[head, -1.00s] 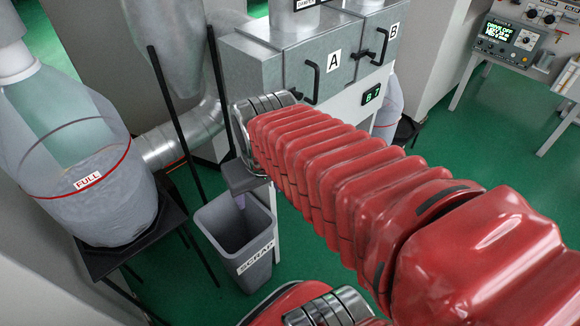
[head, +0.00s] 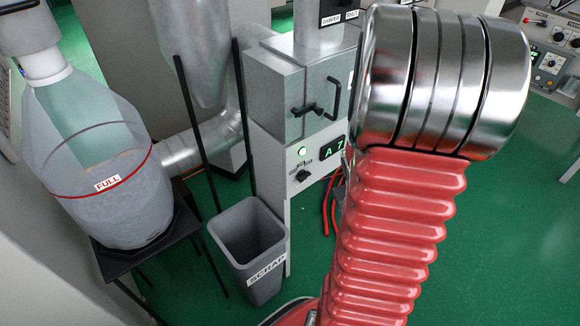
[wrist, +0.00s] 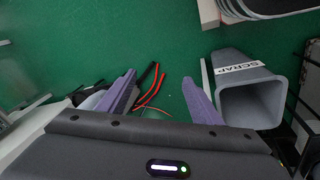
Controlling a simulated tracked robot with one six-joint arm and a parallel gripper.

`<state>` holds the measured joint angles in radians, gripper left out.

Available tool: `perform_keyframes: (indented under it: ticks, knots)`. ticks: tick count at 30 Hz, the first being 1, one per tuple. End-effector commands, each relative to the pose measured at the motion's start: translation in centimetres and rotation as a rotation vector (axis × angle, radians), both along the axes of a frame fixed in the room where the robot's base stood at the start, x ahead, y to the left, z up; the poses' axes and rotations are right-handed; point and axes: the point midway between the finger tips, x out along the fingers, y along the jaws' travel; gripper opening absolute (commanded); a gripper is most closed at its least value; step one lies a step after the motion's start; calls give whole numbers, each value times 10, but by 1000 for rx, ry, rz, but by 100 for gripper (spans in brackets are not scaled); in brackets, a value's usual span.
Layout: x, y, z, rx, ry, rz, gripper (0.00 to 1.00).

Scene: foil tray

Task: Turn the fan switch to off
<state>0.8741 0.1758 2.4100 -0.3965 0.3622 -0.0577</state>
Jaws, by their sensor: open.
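A small dark rotary knob (head: 302,175) sits on the white front of the metal cabinet, just below a lit green lamp (head: 302,150). It looks like the fan switch, but its lettering is too small to read and I cannot tell its setting. My gripper (wrist: 160,97) shows in the wrist view with its two purple fingers spread apart and nothing between them. Green floor lies beyond the fingers. In the head view my gripper is hidden behind my raised arm. The knob is not clear in the wrist view.
A grey scrap bin (head: 249,235) stands below the cabinet; it is also right of the fingers in the wrist view (wrist: 240,70). A green display (head: 333,150) reads A 7. A bag marked FULL (head: 105,190) hangs at left. Red hoses (wrist: 153,90) lie near the floor.

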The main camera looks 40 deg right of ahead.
Motion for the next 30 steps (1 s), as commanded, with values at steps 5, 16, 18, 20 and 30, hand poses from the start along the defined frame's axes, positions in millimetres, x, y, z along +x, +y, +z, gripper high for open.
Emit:
perform_keyframes:
  ticks: [5,16,18,20,30]
  knots:
    - [-16,-32,-43,-7,-21,22,59]
    - [-28,-67,-126,-10,-184,130,59]
    - [-27,-69,-140,-11,-235,158,59]
    - [-25,-69,-151,-12,-284,184,59]
    - [13,-47,-171,-28,-660,342,59]
